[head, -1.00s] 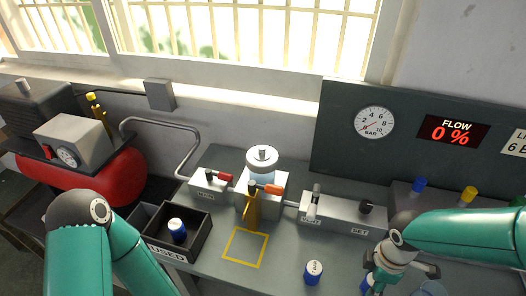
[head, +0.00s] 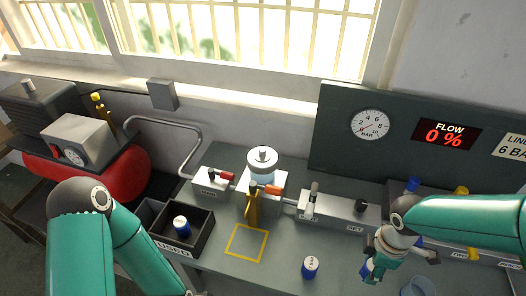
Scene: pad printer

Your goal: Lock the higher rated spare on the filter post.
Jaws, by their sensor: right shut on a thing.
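A blue spare with a white top (head: 310,267) stands on the bench, right of the yellow square. My right gripper (head: 373,268) is shut on another blue and white spare (head: 367,272), to the right of the standing one. The print on both spares is too small to read. The filter post seems to be at the grey block with a white round top (head: 263,160); an orange-tipped lever (head: 268,189) crosses its front, and I cannot tell whether it is locked.
A black USED box (head: 203,238) holds a blue and white cartridge (head: 181,225). A yellow outlined square (head: 246,243) on the bench is empty. The flow display (head: 446,134) reads 0 %.

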